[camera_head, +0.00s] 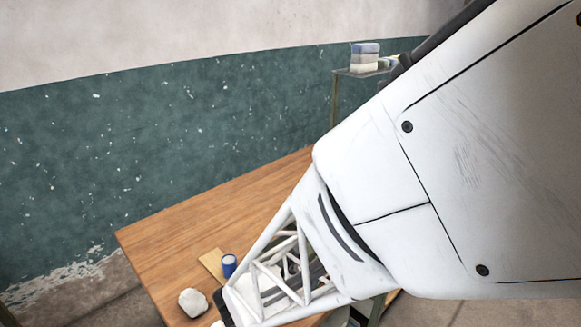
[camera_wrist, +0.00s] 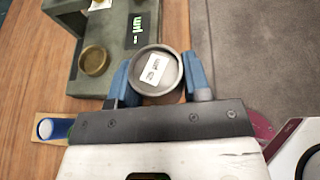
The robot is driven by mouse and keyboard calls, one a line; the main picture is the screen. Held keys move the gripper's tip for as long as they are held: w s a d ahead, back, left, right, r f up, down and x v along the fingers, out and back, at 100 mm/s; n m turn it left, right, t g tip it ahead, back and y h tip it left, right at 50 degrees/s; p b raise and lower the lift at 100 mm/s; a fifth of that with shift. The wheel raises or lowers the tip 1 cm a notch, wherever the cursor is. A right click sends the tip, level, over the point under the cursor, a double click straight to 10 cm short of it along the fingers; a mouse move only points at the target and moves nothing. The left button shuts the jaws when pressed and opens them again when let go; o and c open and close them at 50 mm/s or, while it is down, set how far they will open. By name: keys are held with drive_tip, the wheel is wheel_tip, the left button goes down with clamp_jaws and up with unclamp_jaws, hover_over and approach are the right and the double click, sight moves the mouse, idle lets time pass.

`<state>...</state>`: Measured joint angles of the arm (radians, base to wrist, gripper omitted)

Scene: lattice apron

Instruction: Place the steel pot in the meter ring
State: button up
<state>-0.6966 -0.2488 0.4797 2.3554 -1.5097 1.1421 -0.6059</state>
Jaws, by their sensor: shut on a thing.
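The steel pot (camera_wrist: 152,74) is a round grey vessel with a white label on its face, seen from above in the wrist view. My gripper (camera_wrist: 157,78) is shut on it, with a blue finger on each side. An olive-green meter (camera_wrist: 113,30) with a lit green display lies just beyond the pot. A round brass-coloured piece, apparently the meter ring (camera_wrist: 94,61), sits on the meter to the left of the pot. The pot overlaps the meter's near right part in the picture; I cannot tell whether they touch. In the head view my arm hides the pot and the meter.
A blue cylinder (camera_wrist: 54,129) stands on a wooden strip left of my gripper; it also shows in the head view (camera_head: 229,265). A pale stone-like lump (camera_head: 192,303) lies nearby on the wooden table (camera_head: 185,230). A dark red item (camera_wrist: 258,128) is at the right. The table's far left is clear.

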drive_tip(key=shift+w, duration=0.1)
idle(0.3)
drive_tip(key=w+a, duration=0.1)
drive_tip(key=w, duration=0.4)
drive_tip(key=w+a+f, duration=0.1)
drive_tip(key=w+a, duration=0.1)
drive_tip(key=w, duration=0.3)
drive_tip(key=w+a, duration=0.2)
drive_tip(key=w, duration=0.3)
drive_tip(key=shift+a+f, duration=0.1)
drive_tip(key=shift+f, duration=0.15)
drive_tip(key=shift+f, duration=0.15)
drive_tip(key=shift+f, duration=1.65)
drive_tip(key=shift+f, duration=0.1)
drive_tip(key=o, duration=1)
drive_tip(key=shift+s, duration=0.1)
drive_tip(key=v, duration=1.2)
